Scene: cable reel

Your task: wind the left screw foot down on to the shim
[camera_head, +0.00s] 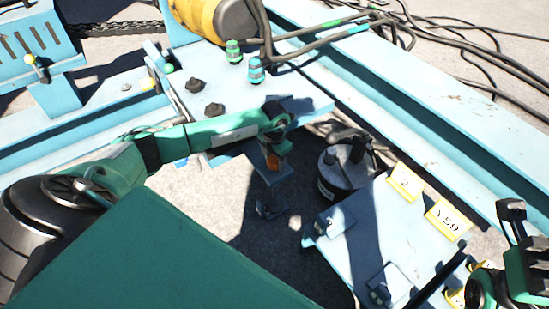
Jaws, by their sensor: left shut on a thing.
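My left gripper (274,142) reaches in from the left and is shut at the top of the left screw foot (271,176), beside the edge of a light blue plate. An orange part shows just under the fingers; the fingers hide most of what they grip. The foot's lower end (270,206) is dark and small, over shadowed ground. I cannot make out the shim there, nor whether the foot touches it. My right gripper (512,222) is partly in view at the lower right edge; its fingers are not clear.
A dark cylinder (345,172) stands right of the foot. A light blue panel with yellow labels (405,182) lies at the lower right. Blue beams (420,125) and black cables (490,70) run across the upper right. Green-banded connectors (256,70) stand on the frame behind.

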